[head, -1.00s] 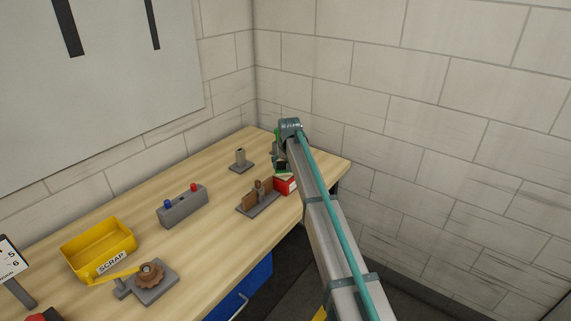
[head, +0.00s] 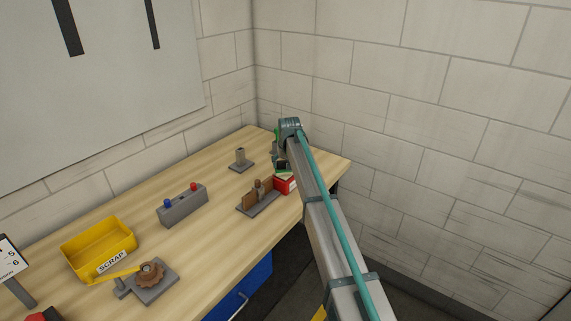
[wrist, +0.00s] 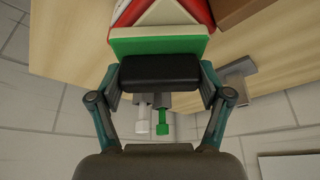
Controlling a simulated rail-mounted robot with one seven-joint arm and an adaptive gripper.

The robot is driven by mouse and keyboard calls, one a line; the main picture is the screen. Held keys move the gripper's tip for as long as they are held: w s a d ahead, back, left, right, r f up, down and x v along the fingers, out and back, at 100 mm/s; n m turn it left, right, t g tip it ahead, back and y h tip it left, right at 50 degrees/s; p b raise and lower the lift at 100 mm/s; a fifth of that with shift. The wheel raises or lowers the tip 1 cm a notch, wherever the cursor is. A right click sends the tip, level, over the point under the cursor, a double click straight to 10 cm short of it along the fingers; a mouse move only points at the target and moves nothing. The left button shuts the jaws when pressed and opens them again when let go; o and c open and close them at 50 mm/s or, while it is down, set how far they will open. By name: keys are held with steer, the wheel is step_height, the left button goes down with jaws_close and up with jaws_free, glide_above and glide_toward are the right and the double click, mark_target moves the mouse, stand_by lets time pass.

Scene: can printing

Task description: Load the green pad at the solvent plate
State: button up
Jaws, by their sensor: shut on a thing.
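In the wrist view my gripper (wrist: 160,72) is shut on a black block, the handle of the green pad (wrist: 160,47). The pad has a bright green edge and a white layer next to it. A red and white thing (wrist: 198,12) lies right beyond the pad; whether they touch I cannot tell. In the head view a red box (head: 286,186) stands near the bench's right end, with the pad's green edge close above it. It may be the solvent plate, but I cannot read a label. My arm hides most of my gripper there.
On the bench (head: 215,205) stand a grey fixture with brown parts (head: 257,197), a small grey post (head: 240,160), a grey block with blue and red knobs (head: 182,206), and a yellow scrap bin (head: 98,249). White and green rods (wrist: 151,120) show below the handle. Walls close the corner.

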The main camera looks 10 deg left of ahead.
mark_target(286, 161)
steer(key=shift+r+p, duration=1.15)
steer(key=shift+r, duration=2.3)
